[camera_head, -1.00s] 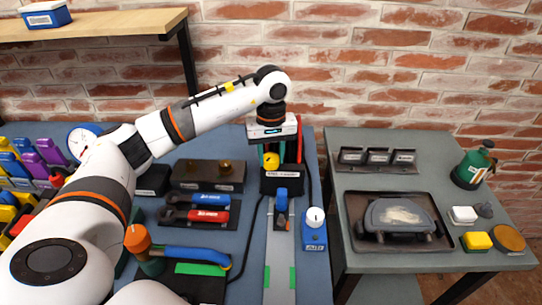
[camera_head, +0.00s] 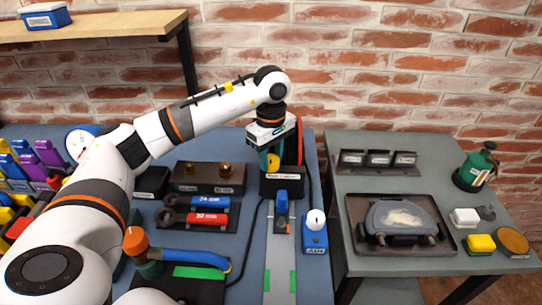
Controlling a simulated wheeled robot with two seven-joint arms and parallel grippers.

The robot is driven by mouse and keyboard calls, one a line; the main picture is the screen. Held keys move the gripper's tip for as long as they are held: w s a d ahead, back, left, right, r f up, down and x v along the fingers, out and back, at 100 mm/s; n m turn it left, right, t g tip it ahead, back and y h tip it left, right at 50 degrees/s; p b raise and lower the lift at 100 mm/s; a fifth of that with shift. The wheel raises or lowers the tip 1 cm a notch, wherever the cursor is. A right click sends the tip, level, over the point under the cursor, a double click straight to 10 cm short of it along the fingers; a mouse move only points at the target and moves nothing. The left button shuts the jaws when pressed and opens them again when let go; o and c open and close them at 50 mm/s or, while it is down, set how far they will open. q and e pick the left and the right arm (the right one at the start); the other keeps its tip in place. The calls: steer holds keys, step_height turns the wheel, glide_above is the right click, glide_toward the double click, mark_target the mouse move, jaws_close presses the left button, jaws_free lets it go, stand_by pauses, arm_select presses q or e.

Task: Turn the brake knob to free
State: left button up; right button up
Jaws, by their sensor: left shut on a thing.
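A black box with a white label (camera_head: 284,178) stands at the back of the blue bench. My left gripper (camera_head: 268,160) points down over this box and is shut. A yellow rounded part (camera_head: 274,161), which looks like the brake knob, shows at its fingertips. The gripper hides most of the knob, so its pointer and setting cannot be read. The label is too small to read. My right gripper is not in view.
A blue box with a white knob (camera_head: 314,233) and a metal track with a blue slider (camera_head: 282,205) lie in front. Red and blue wrenches (camera_head: 208,218) lie left. The grey table (camera_head: 350,145) at right holds a tray (camera_head: 446,245).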

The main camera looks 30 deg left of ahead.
mark_target(271, 158)
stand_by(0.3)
arm_select(q)
steer(key=o, duration=1)
steer(key=shift+r, duration=0.15)
step_height(271, 158, up, 12)
steer(key=shift+f, duration=0.1)
